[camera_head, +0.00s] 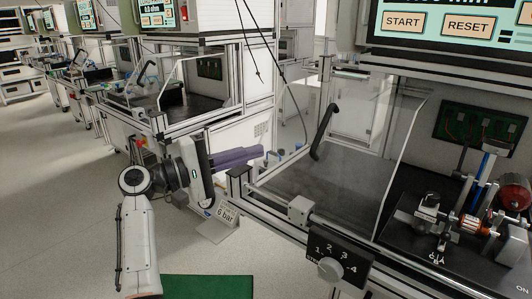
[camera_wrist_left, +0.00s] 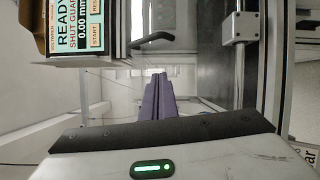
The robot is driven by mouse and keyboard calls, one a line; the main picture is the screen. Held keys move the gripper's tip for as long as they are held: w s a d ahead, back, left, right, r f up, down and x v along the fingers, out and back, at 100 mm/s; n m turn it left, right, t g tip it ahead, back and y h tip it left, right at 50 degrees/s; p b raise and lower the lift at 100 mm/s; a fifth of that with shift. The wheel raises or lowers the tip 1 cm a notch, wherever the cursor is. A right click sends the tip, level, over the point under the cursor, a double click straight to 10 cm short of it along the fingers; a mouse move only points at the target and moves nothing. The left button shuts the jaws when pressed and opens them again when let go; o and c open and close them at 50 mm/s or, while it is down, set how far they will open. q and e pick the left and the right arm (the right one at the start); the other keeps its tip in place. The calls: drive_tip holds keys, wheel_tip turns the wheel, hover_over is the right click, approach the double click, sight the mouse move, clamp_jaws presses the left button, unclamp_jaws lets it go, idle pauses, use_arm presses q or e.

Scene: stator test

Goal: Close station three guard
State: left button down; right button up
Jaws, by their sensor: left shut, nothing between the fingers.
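The near station's clear guard (camera_head: 372,150) has a black bar handle (camera_head: 324,132) on its left edge. The handle also shows in the left wrist view (camera_wrist_left: 152,39). The guard panel reaches left over the dark bed, and the test fixture (camera_head: 462,222) at the right looks uncovered. My left gripper (camera_head: 258,153), with purple fingers, is shut and empty, left of the handle and apart from it, beside the station's front-left corner. In the left wrist view its fingers (camera_wrist_left: 158,78) point toward the handle. My right gripper is not in view.
A selector knob (camera_head: 331,269) marked 1 to 4 sits on the front rail (camera_head: 262,204). The screen (camera_wrist_left: 83,28) reads READY, SHUT GUARD. A 6 bar sign (camera_head: 226,214) stands below my gripper. Another station (camera_head: 190,105) stands behind. The floor at left is clear.

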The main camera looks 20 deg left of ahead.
use_arm(q)
drive_tip(key=w+d, duration=0.1)
drive_tip(key=d, duration=0.1)
drive_tip(key=w+d+p, duration=0.1)
drive_tip(key=w+d, duration=0.1)
drive_tip(key=d, duration=0.1)
drive_tip(key=w+d, duration=0.2)
drive_tip(key=d, duration=0.1)
drive_tip(key=shift+d+r, duration=0.15)
drive_tip(key=shift+r, duration=0.2)
drive_tip(key=shift+s+d+p, duration=0.3)
drive_tip(key=shift+d+p, duration=0.05)
drive_tip(key=shift+d, duration=0.15)
